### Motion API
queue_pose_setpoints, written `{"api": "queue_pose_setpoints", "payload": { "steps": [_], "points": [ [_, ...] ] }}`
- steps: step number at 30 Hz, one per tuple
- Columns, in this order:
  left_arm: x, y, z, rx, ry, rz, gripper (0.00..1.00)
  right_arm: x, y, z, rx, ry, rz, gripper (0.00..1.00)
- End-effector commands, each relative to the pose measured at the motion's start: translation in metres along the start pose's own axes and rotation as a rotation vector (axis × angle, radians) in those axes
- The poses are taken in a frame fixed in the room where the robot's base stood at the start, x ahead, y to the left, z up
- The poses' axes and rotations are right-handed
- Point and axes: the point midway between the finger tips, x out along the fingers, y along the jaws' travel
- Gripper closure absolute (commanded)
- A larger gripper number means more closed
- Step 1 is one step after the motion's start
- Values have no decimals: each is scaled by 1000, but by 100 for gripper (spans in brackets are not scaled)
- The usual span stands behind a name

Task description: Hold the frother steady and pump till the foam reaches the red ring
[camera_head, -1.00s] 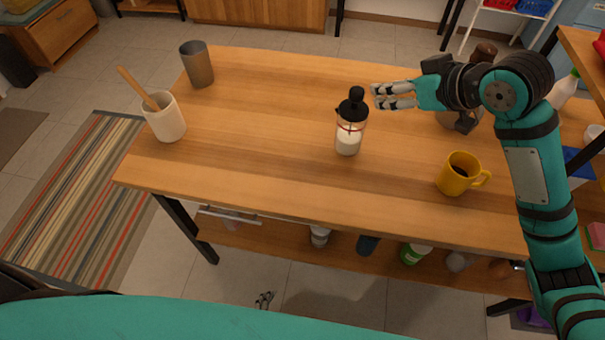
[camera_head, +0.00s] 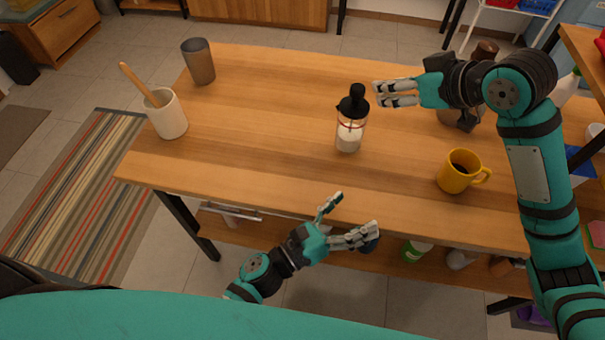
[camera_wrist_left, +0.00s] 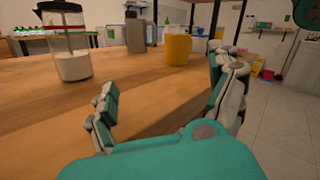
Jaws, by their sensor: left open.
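The frother (camera_head: 350,132) stands upright on the wooden table, a clear jar with a black lid and knob. White liquid fills its lower part, below the red ring (camera_head: 351,124). It also shows at the upper left of the left wrist view (camera_wrist_left: 73,65). My left gripper (camera_head: 350,215) is open and empty at the table's near edge, in front of the frother and apart from it; its spread fingers show in the wrist view (camera_wrist_left: 165,75). My right gripper (camera_head: 378,93) is right of the frother's knob, fingers straight and apart, holding nothing visible, not touching the frother.
A yellow mug (camera_head: 457,176) with dark contents stands to the right of the frother. A grey cup (camera_head: 199,62) and a white crock (camera_head: 169,118) with a wooden utensil stand at left. A grey vessel stands behind my right arm. The table (camera_head: 260,130) left of the frother is clear.

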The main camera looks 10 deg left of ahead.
Motion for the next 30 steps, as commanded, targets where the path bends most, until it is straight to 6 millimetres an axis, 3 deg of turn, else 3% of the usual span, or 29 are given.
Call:
{"api": "queue_pose_setpoints", "payload": {
  "steps": [1, 3, 6, 9, 13, 17, 30],
  "points": [
    [-4, 25, 8, 70, 14, 52, 9, 0, 0, 0, 0, 0, 0, 62],
    [-11, 55, 19, 155, 34, 121, 9, 0, 0, 0, 0, 0, 0, 62],
    [-21, 87, 32, 247, 51, 199, 9, 0, 0, 0, 0, 0, 0, 62],
    [-28, 108, 42, 307, 61, 250, 9, 0, 0, 0, 0, 0, 0, 62],
    [-29, 120, 49, 340, 64, 282, 9, 0, 0, 0, 0, 0, 0, 62],
    [-18, 125, 50, 345, 63, 285, 9, 0, 0, 0, 0, 0, 0, 62],
    [64, 149, 49, 339, 62, 285, 9, 0, 0, 0, 0, 0, 0, 62]
  ]
}}
